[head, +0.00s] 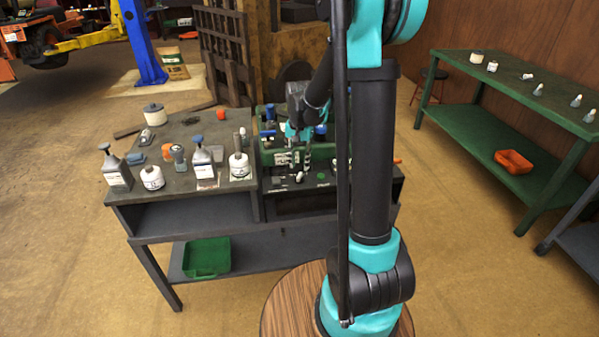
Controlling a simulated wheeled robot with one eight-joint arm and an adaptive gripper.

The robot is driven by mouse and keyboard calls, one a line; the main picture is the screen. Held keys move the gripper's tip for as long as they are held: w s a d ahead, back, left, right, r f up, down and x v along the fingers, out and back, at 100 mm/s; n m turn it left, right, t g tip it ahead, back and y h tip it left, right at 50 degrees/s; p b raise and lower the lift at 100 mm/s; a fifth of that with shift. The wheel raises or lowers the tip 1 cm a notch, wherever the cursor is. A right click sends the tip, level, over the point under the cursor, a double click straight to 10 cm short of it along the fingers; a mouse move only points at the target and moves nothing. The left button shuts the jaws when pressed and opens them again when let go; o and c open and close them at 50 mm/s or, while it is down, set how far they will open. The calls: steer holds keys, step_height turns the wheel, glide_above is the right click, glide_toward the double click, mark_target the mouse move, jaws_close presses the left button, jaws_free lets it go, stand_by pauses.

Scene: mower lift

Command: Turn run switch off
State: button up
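A green control unit (322,156) sits on the right part of the workbench, with a dark panel (283,184) of small controls at its front. I cannot tell which small control is the run switch. My gripper (297,165) points down at the front of the green unit, over the dark panel. Its fingers are small here and I cannot tell whether they are open or shut, or touching a control. My arm hides the right part of the unit.
Several bottles, including a white one with a blue top (203,164), stand left of the unit on the workbench (192,129). A green bin (207,257) is on its lower shelf. A green table (520,92) stands at right. Open floor lies between them.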

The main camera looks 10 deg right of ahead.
mark_target(299, 174)
steer(key=shift+f, duration=2.25)
jaws_close()
